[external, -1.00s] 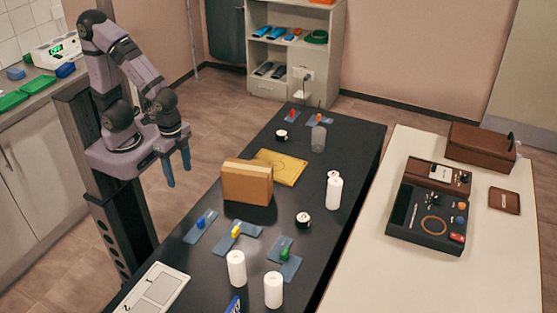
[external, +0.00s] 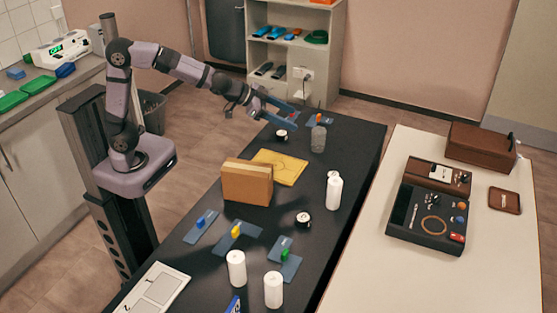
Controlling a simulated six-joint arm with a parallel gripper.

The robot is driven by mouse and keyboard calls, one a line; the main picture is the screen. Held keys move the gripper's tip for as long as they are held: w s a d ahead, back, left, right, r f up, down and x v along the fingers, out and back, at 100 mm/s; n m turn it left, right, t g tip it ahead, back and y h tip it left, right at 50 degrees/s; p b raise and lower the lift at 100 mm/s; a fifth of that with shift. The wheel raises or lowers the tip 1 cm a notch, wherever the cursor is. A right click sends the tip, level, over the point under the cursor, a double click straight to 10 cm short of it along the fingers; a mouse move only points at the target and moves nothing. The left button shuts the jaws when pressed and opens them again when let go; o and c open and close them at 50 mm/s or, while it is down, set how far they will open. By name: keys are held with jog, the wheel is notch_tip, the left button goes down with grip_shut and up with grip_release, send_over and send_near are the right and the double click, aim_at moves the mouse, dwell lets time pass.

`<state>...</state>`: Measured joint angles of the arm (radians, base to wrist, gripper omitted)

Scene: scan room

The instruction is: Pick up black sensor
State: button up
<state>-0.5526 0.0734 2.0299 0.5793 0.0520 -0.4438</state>
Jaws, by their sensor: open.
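No object is clearly marked as the black sensor. Two small round black-and-white items could be it: one (external: 282,135) at the far end of the black table (external: 350,160), and one (external: 304,219) near the table's middle, right of the cardboard box. My gripper (external: 292,117) is open, with its blue fingers spread and pointing right over the far left end of the table. In the picture it is just above the far round item. Its exact height and distance from that item cannot be told. The fingers partly cover a blue card with a red piece.
A clear glass (external: 317,140) stands right of the gripper. A cardboard box (external: 247,183) and yellow envelope (external: 281,167) lie nearer. White cylinders (external: 334,193) and blue cards (external: 235,237) with coloured pieces occupy the near half. A pale table (external: 380,275) stands at right.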

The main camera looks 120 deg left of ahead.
jog(key=a+r+t+y+b, duration=0.1)
jog(key=a+r+t+b, duration=0.1)
jog(key=a, duration=0.5)
jog(key=a+r+t+b, duration=0.1)
jog(key=a+t+b, duration=0.2)
jog(key=a, duration=0.5)
jog(key=s+a+f+m+t+h+b, duration=0.1)
jog(key=s+a+m+t+h+b, duration=0.1)
jog(key=s+a+m+t+b, duration=0.3)
jog(key=s+a+f+g+h+b, duration=0.1)
jog(key=s+f+h+b, duration=0.2)
jog(key=s, duration=0.4)
jog(key=s+a+f+g+h+b, duration=0.1)
jog(key=s+f+h, duration=0.1)
jog(key=s+f, duration=0.45)
send_near(278, 132)
jog(key=w, duration=0.3)
jog(key=w+a+r, duration=0.1)
jog(key=shift+w+p, duration=0.15)
jog(key=shift+p, duration=0.2)
jog(key=shift+f, duration=0.5)
jog(key=shift+w+d, duration=0.1)
jog(key=shift+w, duration=1)
jog(key=shift+w+d+f, duration=0.15)
jog(key=shift+w, duration=0.75)
jog(key=shift+w+d+f, duration=0.1)
jog(key=shift+w+d, duration=0.1)
jog(key=shift+w, duration=1.5)
